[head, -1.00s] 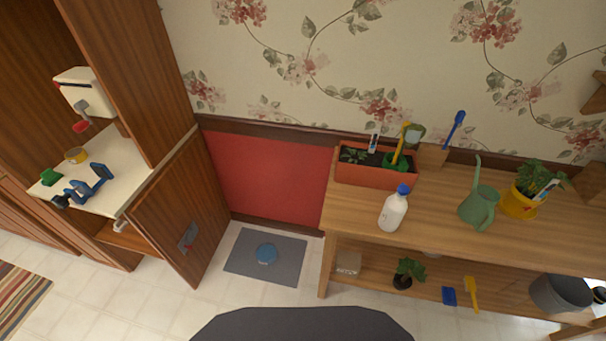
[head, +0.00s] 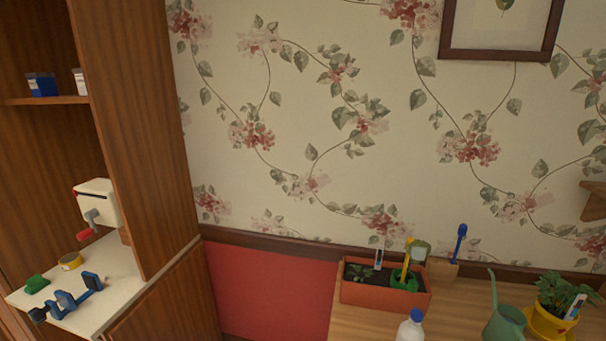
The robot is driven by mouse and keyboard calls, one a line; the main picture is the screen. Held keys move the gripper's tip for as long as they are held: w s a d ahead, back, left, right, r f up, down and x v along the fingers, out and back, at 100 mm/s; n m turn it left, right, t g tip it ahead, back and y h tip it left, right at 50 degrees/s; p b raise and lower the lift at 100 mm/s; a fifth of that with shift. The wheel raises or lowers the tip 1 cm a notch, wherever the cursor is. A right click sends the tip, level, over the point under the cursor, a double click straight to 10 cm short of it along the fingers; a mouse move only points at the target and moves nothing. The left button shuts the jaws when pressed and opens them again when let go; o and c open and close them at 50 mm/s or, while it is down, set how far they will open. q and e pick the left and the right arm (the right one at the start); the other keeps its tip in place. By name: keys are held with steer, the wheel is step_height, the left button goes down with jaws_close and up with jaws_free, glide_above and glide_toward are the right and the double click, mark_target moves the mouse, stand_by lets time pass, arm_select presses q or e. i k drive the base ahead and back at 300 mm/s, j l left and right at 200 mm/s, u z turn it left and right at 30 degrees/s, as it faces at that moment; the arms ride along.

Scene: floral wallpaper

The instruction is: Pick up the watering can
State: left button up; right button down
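The green watering can (head: 503,322) stands on the wooden bench at the bottom right of the head view. Its spout points up and its lower part is cut off by the frame edge. It stands just left of a yellow pot with a leafy plant. Neither of my grippers shows in the head view.
On the bench (head: 462,298) stand an orange planter box (head: 385,296), a white bottle with a blue cap (head: 411,328) and a yellow pot (head: 548,323). A wooden cabinet (head: 140,130) with a cream shelf holding blue and green items stands at the left.

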mark_target(506, 323)
steer(key=z, duration=1.55)
